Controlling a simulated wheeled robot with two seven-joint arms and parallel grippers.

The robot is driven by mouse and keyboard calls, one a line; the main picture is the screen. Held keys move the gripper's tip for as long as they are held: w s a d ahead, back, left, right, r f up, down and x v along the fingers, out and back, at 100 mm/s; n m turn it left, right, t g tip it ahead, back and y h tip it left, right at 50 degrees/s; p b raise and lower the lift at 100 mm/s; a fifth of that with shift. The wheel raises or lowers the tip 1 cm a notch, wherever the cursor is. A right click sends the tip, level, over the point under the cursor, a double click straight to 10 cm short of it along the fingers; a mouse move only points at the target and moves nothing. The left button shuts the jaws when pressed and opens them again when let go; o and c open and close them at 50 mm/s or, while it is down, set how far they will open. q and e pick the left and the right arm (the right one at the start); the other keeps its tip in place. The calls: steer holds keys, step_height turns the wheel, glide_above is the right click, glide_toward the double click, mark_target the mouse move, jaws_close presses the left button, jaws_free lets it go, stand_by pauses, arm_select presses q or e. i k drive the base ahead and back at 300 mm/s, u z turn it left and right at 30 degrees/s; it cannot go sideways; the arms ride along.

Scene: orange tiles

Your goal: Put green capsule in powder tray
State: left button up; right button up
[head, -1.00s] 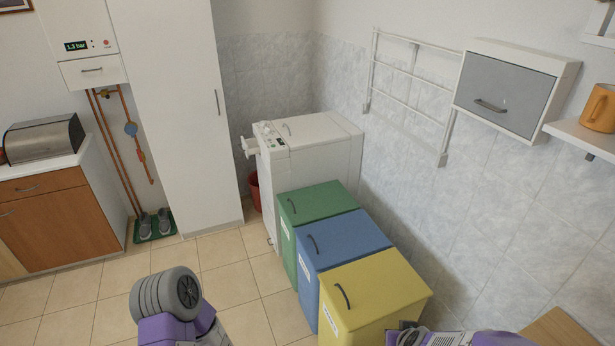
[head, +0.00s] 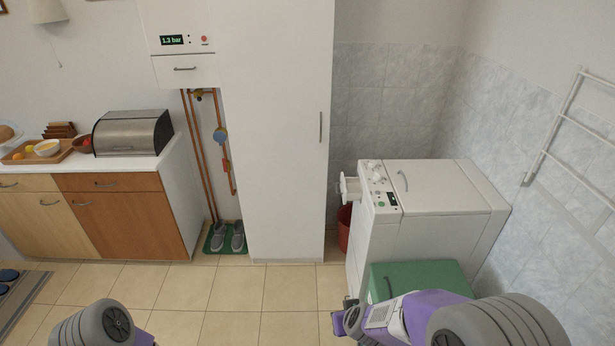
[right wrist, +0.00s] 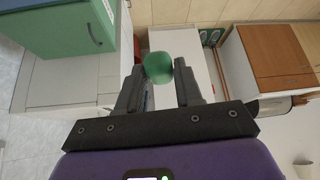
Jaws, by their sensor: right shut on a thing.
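The green capsule (right wrist: 158,66) shows in the right wrist view as a small rounded piece between the fingertips. My right gripper (right wrist: 160,74) is shut on it. In the head view the right gripper (head: 346,318) is at the lower middle, in front of the washing machine, and the capsule cannot be made out there. The powder tray (head: 349,188) is a white drawer sticking out at the upper left of the white washing machine (head: 445,187). The gripper is apart from the tray, nearer to me and lower in the picture. My left gripper is out of view; only part of that arm shows.
A green bin (head: 418,277) stands before the washing machine, partly behind my right arm. A red bucket (head: 344,228) is beside the machine, near the tall white cabinet (head: 275,130). Grey shoes (head: 228,236) stand on a green mat. The tiled floor between is clear.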

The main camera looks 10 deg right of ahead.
mark_target(355, 190)
steer(key=u, duration=0.05)
steer(key=i, duration=1.7)
steer(key=z, duration=0.4)
steer(key=i, duration=0.75)
steer(key=z, duration=0.1)
